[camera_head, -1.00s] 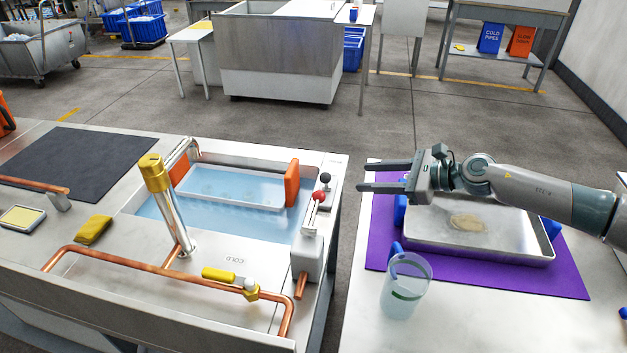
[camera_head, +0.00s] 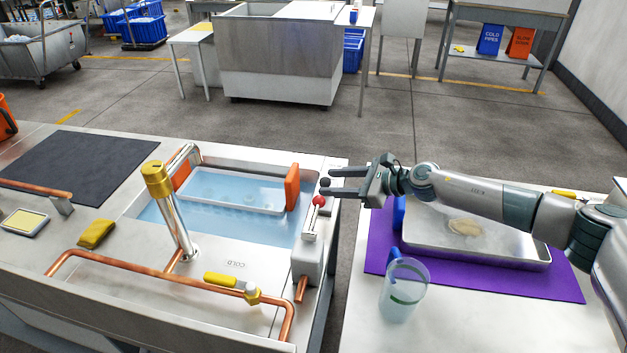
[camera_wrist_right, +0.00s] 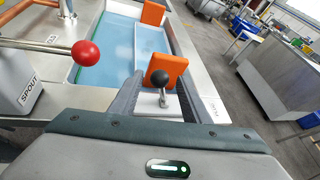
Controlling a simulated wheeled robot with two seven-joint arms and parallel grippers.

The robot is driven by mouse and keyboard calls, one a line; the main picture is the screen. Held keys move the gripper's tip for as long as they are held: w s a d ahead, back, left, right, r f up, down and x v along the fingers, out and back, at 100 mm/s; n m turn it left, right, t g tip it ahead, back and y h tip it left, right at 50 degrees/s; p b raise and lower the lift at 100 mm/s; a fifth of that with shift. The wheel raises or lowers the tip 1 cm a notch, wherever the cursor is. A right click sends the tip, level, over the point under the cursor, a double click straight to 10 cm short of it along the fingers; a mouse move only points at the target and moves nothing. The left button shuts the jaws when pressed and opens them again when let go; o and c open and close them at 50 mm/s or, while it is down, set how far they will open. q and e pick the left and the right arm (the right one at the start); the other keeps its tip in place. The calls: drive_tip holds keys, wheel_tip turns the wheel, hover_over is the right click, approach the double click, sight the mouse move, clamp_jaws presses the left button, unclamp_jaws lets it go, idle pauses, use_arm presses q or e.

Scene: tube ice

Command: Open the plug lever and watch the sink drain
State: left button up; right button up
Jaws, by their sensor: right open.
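A small lever with a black knob (camera_head: 325,182) stands on a white plate at the sink's right edge. In the right wrist view the black knob (camera_wrist_right: 162,77) appears between my finger lines; I see no contact. A red-knobbed lever (camera_head: 318,201) rises from a grey block (camera_head: 306,262) beside it; the right wrist view shows its red knob (camera_wrist_right: 85,53) and the label SPOUT. The sink (camera_head: 230,218) holds blue water and a pale tray (camera_head: 235,190) with orange ends. My right gripper (camera_head: 334,182) is open and empty, its fingertips at the black knob. My left gripper is out of view.
A brass-topped spout (camera_head: 158,180), copper pipe (camera_head: 150,262) and yellow-handled valve (camera_head: 222,279) lie left of the levers. A metal tray (camera_head: 480,245) on a purple mat (camera_head: 380,262) and a clear jug (camera_head: 404,290) occupy the right table. A gap separates the tables.

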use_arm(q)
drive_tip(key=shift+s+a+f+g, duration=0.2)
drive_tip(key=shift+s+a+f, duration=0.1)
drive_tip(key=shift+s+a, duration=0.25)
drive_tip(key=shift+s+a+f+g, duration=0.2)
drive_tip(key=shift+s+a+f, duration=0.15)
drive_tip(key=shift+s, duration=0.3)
use_arm(e)
drive_tip(key=x, duration=0.6)
drive_tip(key=shift+w+a+f, duration=0.15)
drive_tip(key=shift+a+f, duration=0.05)
drive_tip(key=shift+a, duration=0.1)
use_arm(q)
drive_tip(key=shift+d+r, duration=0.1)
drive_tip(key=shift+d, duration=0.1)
use_arm(e)
drive_tip(key=shift+c, duration=0.4)
clamp_jaws()
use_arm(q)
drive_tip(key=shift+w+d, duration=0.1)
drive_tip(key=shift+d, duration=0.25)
